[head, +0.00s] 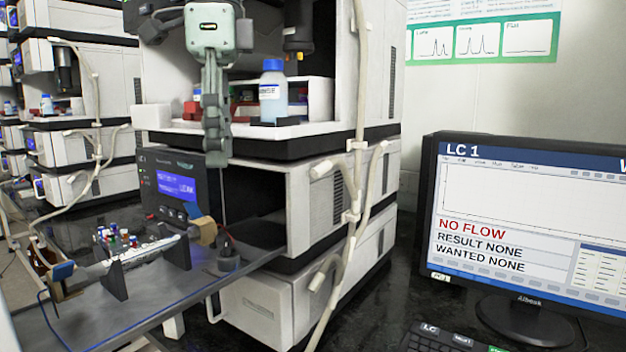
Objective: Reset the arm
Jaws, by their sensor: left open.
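My left gripper (216,143) is a grey-green hand that hangs down at the top of the head view, in front of the instrument stack (375,70). Its fingers point down and look close together from this angle; it is open, with nothing seen between them. A blue-capped bottle (273,92) of pale blue liquid stands on the stack's shelf, to the right of the fingers. My right gripper is not in view.
A pulled-out tray (160,301) at lower left carries a horizontal column on dark brackets and small coloured caps. A module screen (176,187) sits behind it. Pale tubes (355,185) run down the stack. A monitor (520,230) reading NO FLOW and a keyboard (428,341) stand right.

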